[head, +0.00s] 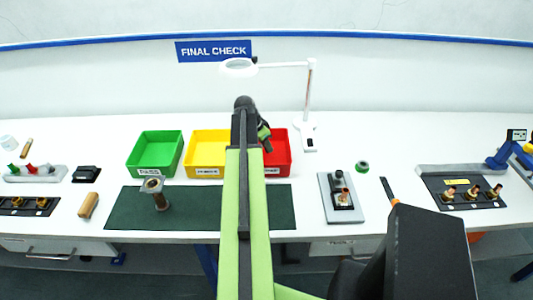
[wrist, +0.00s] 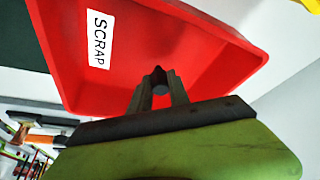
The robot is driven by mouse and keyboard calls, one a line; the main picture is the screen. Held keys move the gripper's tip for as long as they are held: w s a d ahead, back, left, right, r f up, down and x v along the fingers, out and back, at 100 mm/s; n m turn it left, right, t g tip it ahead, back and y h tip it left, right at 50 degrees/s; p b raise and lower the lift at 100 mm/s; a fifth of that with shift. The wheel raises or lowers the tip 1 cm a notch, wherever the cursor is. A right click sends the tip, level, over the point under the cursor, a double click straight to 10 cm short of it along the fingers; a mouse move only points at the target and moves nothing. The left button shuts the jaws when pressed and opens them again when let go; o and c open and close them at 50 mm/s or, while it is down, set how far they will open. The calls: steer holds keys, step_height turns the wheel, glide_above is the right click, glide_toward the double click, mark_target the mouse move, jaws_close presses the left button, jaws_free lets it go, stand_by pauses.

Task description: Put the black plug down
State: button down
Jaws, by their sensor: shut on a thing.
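My gripper (wrist: 160,92) is shut on the black plug (wrist: 158,77), a small dark piece that shows between the fingertips in the wrist view. Behind them the inside of the red bin (wrist: 232,62) fills much of the wrist view, with its SCRAP label (wrist: 100,39). In the head view my arm reaches to the red bin (head: 283,157), and the gripper end (head: 264,137) is over or in front of it. My arm hides part of the bin and the plug there. I cannot tell the plug's height above the bin floor.
A green bin (head: 155,152) and a yellow bin (head: 206,152) stand left of the red one. A green mat (head: 220,207) lies in front, with a metal flanged part (head: 156,193) on it. A magnifier lamp (head: 310,100) stands to the right, near a grey plate (head: 328,208).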

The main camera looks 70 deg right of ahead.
step_height(320, 180, down, 2)
steer(key=shift+b, duration=0.3)
steer(key=shift+r, duration=0.25)
steer(key=shift+f, duration=0.2)
steer(key=c, duration=1.2)
jaws_free()
steer(key=shift+c, duration=0.2)
steer(key=shift+r, duration=0.1)
